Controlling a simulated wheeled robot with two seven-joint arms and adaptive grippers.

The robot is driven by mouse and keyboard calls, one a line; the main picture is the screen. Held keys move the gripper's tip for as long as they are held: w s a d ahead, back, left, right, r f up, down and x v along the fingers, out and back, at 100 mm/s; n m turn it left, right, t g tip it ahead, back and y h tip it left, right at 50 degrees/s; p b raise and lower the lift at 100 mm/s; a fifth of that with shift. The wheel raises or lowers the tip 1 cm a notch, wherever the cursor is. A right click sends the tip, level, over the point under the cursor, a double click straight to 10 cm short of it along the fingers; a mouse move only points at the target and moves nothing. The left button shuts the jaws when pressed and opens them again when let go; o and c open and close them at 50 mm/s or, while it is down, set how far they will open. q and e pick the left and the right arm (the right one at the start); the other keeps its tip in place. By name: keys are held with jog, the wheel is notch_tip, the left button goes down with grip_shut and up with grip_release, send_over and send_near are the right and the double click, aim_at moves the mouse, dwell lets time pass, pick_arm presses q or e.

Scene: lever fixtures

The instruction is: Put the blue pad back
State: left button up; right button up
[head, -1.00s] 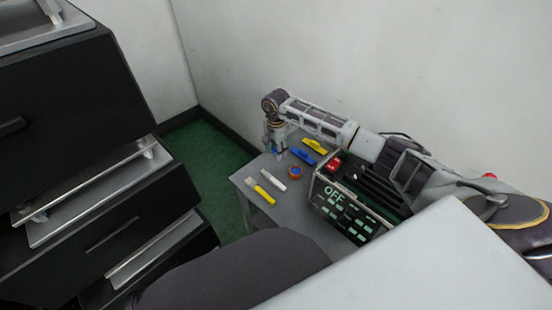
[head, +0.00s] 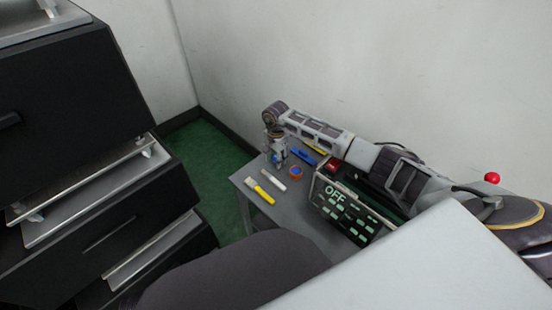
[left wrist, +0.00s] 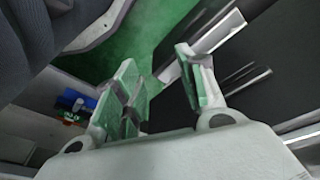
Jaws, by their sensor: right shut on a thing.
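My right gripper (head: 277,163) is low over the grey table near its back left edge. It is shut, and a small blue patch, which looks like the blue pad (head: 276,157), shows between its fingers; most of it is hidden. I cannot tell whether it touches the table. A longer blue object (head: 303,157) lies on the table just right of the gripper. In the left wrist view, my left gripper (left wrist: 163,88) has its fingers spread and nothing between them; it is not in the head view.
A panel reading OFF (head: 338,205) stands at right. Black drawers (head: 75,85) stand at left.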

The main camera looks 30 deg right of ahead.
jog(key=shift+f, duration=0.1)
pick_arm(q)
jog(key=shift+w+r, duration=0.1)
jog(key=shift+r, duration=0.05)
pick_arm(e)
jog(key=o, duration=1)
pick_arm(q)
jog(key=f, duration=0.1)
jog(key=f+p, duration=0.1)
jog(key=s+f+p, duration=0.1)
jog(key=shift+a+f+g, duration=0.25)
jog(key=shift+a+g, duration=0.05)
jog(key=shift+a, duration=0.05)
pick_arm(e)
notch_tip(320, 180, up, 12)
jog(key=shift+r, duration=0.2)
pick_arm(q)
jog(key=shift+r, duration=0.1)
